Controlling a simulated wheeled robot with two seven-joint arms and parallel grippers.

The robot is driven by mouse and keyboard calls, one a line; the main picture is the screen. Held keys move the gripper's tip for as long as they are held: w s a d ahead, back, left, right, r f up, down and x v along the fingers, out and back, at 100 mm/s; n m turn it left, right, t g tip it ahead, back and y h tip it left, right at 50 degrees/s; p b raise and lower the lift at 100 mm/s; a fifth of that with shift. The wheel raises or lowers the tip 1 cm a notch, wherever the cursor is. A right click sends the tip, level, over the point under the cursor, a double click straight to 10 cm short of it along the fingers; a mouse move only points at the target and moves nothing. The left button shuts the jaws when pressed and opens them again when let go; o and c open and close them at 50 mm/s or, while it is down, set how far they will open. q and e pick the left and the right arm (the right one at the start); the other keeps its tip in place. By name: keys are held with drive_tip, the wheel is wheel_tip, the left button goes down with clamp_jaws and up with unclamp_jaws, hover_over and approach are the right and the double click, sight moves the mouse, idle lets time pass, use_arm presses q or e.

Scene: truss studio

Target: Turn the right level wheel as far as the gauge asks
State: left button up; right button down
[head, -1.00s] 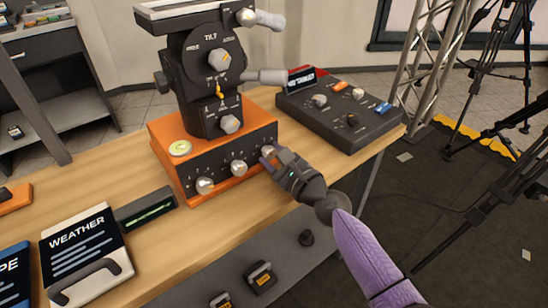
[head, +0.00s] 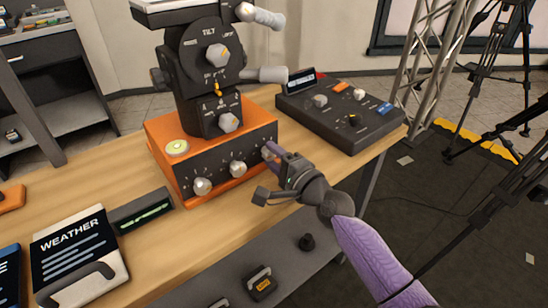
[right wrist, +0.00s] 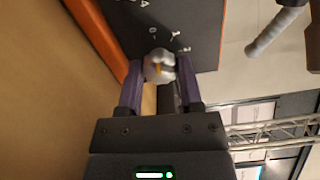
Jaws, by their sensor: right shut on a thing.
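The orange base (head: 158,140) of the tripod head stands on the wooden table, with a row of three silver level wheels on its dark front panel. The left wheel (head: 202,186) and middle wheel (head: 237,169) are free. My right gripper (head: 270,153) is at the right level wheel, which it mostly hides in the head view. In the right wrist view, its two purple fingers are shut on the right wheel (right wrist: 159,66), whose orange pointer mark shows. A round yellow-green bubble gauge (head: 177,148) sits on top of the base; its exact reading is too small to tell. My left gripper is not in view.
A dark control box (head: 340,118) with knobs stands behind right on the table. A small box with a green-lit display (head: 143,212) and a WEATHER board (head: 78,255) lie at front left. Tripods and a truss stand at right.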

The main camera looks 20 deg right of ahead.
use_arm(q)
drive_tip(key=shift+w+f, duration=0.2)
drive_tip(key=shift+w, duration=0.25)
use_arm(e)
drive_tip(key=shift+n, duration=0.7)
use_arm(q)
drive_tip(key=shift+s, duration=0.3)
use_arm(e)
drive_tip(key=shift+f, duration=0.1)
drive_tip(key=shift+c, duration=1.3)
unclamp_jaws()
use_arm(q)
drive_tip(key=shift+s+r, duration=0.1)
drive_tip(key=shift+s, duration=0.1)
use_arm(e)
drive_tip(key=shift+s, duration=0.1)
